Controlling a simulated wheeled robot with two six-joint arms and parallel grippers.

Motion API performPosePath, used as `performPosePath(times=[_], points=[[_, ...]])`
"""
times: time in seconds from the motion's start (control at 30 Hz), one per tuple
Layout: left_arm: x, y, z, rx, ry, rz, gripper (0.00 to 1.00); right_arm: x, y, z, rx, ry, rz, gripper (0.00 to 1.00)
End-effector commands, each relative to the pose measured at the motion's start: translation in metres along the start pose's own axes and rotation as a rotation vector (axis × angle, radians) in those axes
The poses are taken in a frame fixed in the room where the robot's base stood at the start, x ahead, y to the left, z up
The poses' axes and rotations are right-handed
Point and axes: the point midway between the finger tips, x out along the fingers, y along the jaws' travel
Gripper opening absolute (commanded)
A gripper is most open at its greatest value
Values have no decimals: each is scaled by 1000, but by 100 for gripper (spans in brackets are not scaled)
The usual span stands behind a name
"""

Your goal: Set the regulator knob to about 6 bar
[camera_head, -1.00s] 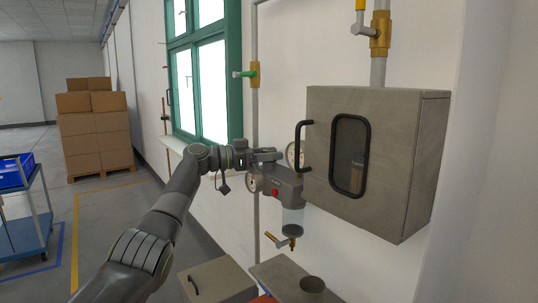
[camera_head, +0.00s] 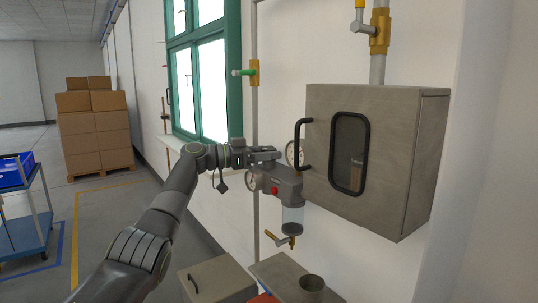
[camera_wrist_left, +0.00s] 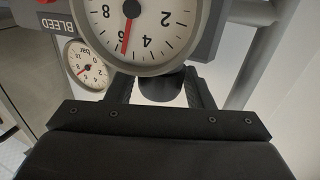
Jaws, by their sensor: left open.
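The regulator (camera_head: 283,183) is a grey wall unit with a red button and a clear bowl below it. Its dark round knob (camera_wrist_left: 160,88) sits between the fingers of my left gripper (camera_wrist_left: 160,92), just beneath the large gauge in the left wrist view. The jaws are open around the knob; contact is not clear. In the head view my left gripper (camera_head: 266,156) is at the top of the regulator and hides the knob. The large gauge (camera_wrist_left: 150,25) appears upside down, its red needle close to the 6 mark. My right gripper is not in view.
A smaller bar gauge (camera_wrist_left: 87,66) is beside the large one. A grey cabinet (camera_head: 405,150) with a black handle hangs close to the right of the gripper. A cup (camera_head: 312,285) stands below. A green-handled valve (camera_head: 246,72) is on the pipe above.

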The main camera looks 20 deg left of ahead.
Motion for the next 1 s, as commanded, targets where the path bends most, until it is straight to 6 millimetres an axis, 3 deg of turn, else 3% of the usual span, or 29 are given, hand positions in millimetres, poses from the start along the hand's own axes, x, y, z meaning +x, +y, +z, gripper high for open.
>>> performPosePath(times=[0.17,0.6,0.8,1.0], points=[[-28,-1,4,3,-3,-3,47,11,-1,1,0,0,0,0],[-133,-1,4,-1,-4,-2,47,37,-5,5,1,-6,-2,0],[-160,0,3,-1,-4,0,47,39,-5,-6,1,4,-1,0],[-168,0,2,-1,-3,1,47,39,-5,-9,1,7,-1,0]])
